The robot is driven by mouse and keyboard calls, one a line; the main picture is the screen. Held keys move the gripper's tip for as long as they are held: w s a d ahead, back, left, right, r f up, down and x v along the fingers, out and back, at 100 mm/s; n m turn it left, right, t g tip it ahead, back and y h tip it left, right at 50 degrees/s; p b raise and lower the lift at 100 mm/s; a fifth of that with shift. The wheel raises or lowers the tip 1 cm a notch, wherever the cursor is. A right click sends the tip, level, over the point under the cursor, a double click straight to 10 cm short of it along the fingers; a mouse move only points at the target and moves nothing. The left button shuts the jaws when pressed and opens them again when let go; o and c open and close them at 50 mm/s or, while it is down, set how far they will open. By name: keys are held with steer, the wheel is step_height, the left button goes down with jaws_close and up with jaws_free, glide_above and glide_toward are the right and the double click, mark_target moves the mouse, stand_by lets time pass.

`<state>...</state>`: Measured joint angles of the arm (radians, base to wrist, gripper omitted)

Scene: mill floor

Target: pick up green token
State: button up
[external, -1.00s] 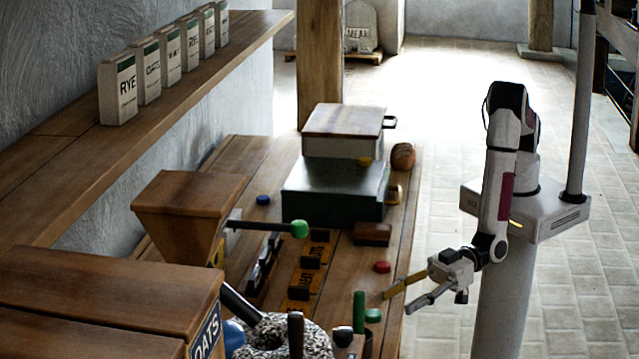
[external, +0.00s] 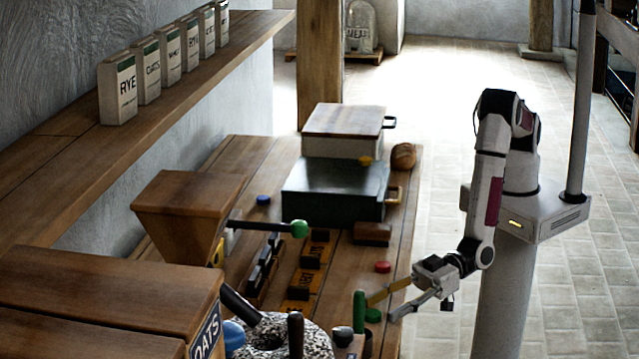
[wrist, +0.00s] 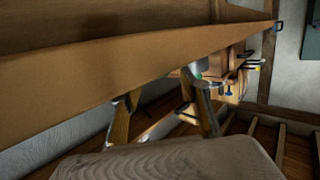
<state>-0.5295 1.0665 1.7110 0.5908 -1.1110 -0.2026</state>
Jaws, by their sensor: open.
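The green token (external: 373,315) is a small round disc near the right edge of the wooden bench (external: 398,250). It lies beside an upright green handle (external: 359,311). My gripper (external: 381,309) is open and empty, with its two fingers pointing left over the bench edge. In the external view the fingertips are around the token, but I cannot tell their height above it. In the wrist view two fingers of my gripper (wrist: 160,88) show apart. I cannot make out the token there.
A red disc (external: 383,267) and a brown block (external: 372,234) lie behind the token. A millstone (external: 262,338) and a dark knob (external: 342,336) are to its left. A green-knobbed lever (external: 299,228) juts over the bench.

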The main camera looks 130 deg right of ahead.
mark_target(373, 316)
steer(key=shift+w+f, duration=0.2)
steer(key=shift+w, duration=1)
steer(key=c, duration=0.9)
